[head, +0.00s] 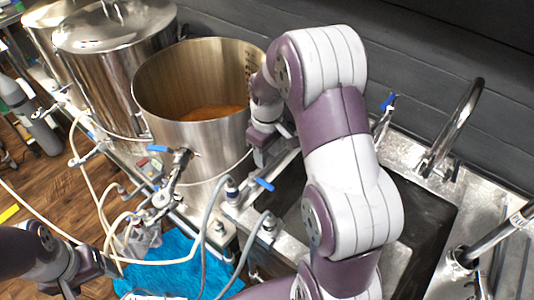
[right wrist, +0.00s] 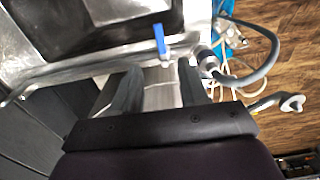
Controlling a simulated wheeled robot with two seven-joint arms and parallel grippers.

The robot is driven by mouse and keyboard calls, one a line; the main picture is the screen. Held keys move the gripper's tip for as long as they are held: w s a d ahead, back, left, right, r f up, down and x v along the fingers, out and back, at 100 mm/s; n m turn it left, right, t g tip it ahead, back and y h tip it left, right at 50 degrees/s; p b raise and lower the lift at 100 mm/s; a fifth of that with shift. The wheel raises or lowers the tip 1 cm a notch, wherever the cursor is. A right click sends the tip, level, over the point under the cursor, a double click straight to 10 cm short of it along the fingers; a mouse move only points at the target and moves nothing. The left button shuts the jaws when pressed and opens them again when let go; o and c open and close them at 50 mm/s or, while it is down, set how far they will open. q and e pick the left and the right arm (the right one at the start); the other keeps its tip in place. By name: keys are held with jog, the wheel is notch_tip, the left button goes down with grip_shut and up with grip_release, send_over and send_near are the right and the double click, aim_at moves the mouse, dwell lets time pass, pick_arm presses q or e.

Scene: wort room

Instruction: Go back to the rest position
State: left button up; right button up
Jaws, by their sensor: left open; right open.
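In the head view my right arm reaches up the middle and bends over toward the open steel pot (head: 190,130). My right gripper (head: 258,158) points down beside the pot's right side, partly hidden by my own arm. In the right wrist view its two fingers (right wrist: 160,88) are apart with nothing held between them, above a metal surface. My left gripper (head: 105,268) is at the lower left of the head view, dark and partly cut off by the edge. It is open, near the hoses and the blue cloth, and I see nothing in it.
A lidded steel pot (head: 120,60) stands behind the open one, which holds brown liquid. Valves and hoses (head: 175,262) run along the front. A blue cloth (head: 180,272) lies below. A sink (head: 428,215) with a curved tap (head: 455,125) is at right. A blue-handled valve (right wrist: 159,40) is close to my right fingers.

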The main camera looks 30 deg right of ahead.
jog(key=shift+r, duration=0.1)
dwell(0.4)
jog(key=s+a+r+m+t, duration=0.1)
jog(key=s+a+m, duration=0.3)
jog(key=s+a, duration=0.4)
jog(key=s+r, duration=0.1)
jog(key=s, duration=0.3)
jog(key=shift+s+a+r, duration=0.15)
jog(key=shift+a, duration=0.1)
jog(key=shift+s, duration=0.1)
